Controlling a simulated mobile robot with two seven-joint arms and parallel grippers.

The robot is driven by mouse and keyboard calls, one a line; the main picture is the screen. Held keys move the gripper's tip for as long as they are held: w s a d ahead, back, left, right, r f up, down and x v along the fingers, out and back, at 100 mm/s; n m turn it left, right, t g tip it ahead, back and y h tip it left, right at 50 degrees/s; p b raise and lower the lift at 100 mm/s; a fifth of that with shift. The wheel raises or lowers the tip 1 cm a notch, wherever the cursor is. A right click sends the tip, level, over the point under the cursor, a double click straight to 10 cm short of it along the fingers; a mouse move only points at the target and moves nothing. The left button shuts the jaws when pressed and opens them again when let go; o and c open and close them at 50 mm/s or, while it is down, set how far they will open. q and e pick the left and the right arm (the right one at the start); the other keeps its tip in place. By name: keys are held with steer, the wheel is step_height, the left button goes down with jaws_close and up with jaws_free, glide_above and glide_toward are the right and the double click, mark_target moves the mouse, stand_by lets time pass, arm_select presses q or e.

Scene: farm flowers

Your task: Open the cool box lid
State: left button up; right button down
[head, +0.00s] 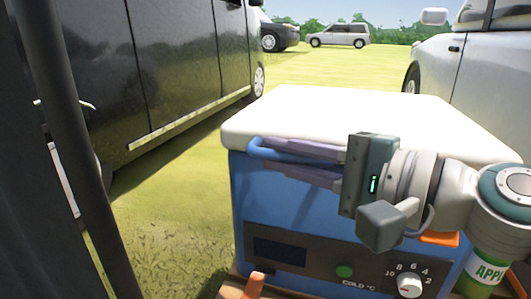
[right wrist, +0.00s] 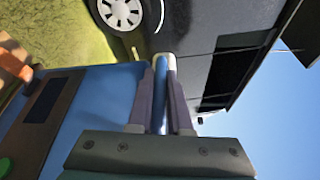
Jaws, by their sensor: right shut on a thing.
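The cool box has a blue body (head: 238,195) and a thick white lid (head: 330,112). The lid lies flat on the body and looks closed. A blue bar handle (head: 285,154) runs along the lid's front edge. My right gripper (head: 262,151) comes in from the right with its purple fingers above and below this handle and is shut on it. In the right wrist view the handle (right wrist: 160,92) lies between the two fingers. My wrist hides the right part of the handle and front. My left gripper is not in view.
The front panel has a dark display, a green button (head: 344,271) and a white knob (head: 410,284). An apple-labelled bottle (head: 487,270) stands at lower right, and an orange object (head: 254,286) at the front. A dark van (head: 150,70) is left; a white vehicle (head: 455,70) is behind right. Open grass lies between.

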steer(key=w+d+r+m+g+p, duration=0.1)
steer(key=w+r+m+p, duration=0.1)
steer(key=r+p, duration=0.9)
steer(key=w+d+r+m+g+p, duration=0.1)
steer(key=w+r+p, duration=0.4)
steer(key=r+p, duration=0.6)
steer(key=shift+w+d+m+g, duration=0.2)
steer(key=shift+d+m+g, duration=0.3)
steer(key=shift+m, duration=0.7)
steer(key=c, duration=0.8)
jaws_free()
steer(key=shift+d, duration=0.1)
steer(key=shift+c, duration=0.2)
steer(key=p+v, duration=0.2)
steer(key=v, duration=0.7)
steer(key=shift+s+d+r+p, duration=0.2)
steer(key=shift+s+p, duration=0.15)
